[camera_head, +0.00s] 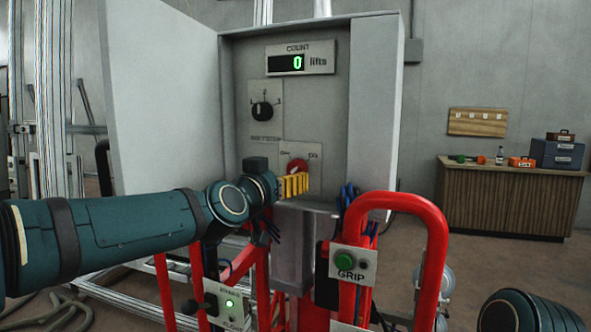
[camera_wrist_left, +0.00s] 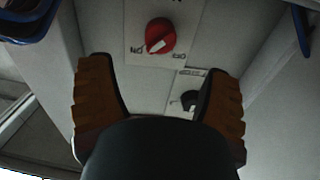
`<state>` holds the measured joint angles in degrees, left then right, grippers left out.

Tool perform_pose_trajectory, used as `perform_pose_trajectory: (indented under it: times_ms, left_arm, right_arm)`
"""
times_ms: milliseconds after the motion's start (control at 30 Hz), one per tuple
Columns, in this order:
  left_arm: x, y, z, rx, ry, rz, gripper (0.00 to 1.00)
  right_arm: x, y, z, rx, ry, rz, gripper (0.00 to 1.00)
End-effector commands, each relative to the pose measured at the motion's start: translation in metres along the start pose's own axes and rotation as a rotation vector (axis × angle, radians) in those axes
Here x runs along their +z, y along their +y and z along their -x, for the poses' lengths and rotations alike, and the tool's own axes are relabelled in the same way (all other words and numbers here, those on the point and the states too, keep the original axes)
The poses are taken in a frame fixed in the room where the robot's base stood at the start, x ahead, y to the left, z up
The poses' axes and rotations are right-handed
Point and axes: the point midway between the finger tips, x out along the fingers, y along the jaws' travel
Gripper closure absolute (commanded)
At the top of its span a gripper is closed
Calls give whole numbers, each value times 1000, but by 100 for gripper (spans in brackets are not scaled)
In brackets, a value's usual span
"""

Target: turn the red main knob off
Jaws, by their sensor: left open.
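The red main knob (camera_head: 298,166) sits on a pale plate low inside the open grey cabinet, its lower part hidden behind my left gripper (camera_head: 294,185). The left wrist view shows the red knob (camera_wrist_left: 161,33) whole, with a white mark on its face and a small label on either side, too blurred to read surely. In that view my left gripper (camera_wrist_left: 160,68) is open and empty, its orange-brown fingers spread apart. The knob lies beyond the fingertips, between their lines, and looks untouched. My right gripper is out of view.
A black selector knob (camera_head: 262,110) is above the red knob. The cabinet door (camera_head: 162,95) stands open at left. A display (camera_head: 300,60) reads 0 lifts. Red tube rails (camera_head: 436,245) and a green GRIP button (camera_head: 344,261) stand below. Part of my right arm shows at lower right.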

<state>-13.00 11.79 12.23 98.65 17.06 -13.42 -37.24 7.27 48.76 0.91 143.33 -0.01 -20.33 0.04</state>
Motion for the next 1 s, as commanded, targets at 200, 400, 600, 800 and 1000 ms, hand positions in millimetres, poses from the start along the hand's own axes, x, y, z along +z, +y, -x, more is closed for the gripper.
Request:
perform_pose_trajectory:
  times_ms: [200, 400, 600, 800, 1000]
  left_arm:
    - [1, 0, -43, -1, -2, 1, 22]
    - [1, 0, -72, 1, -2, 1, 22]
    - [1, 0, -86, 0, -2, 0, 22]
    - [1, 0, -88, -1, -1, 0, 22]
    - [1, 0, -88, -1, -1, 0, 46]
  right_arm:
    - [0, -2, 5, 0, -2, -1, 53]
    - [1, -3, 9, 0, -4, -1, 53]
    - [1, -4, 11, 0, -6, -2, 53]
    - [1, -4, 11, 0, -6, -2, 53]
    - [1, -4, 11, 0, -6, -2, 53]
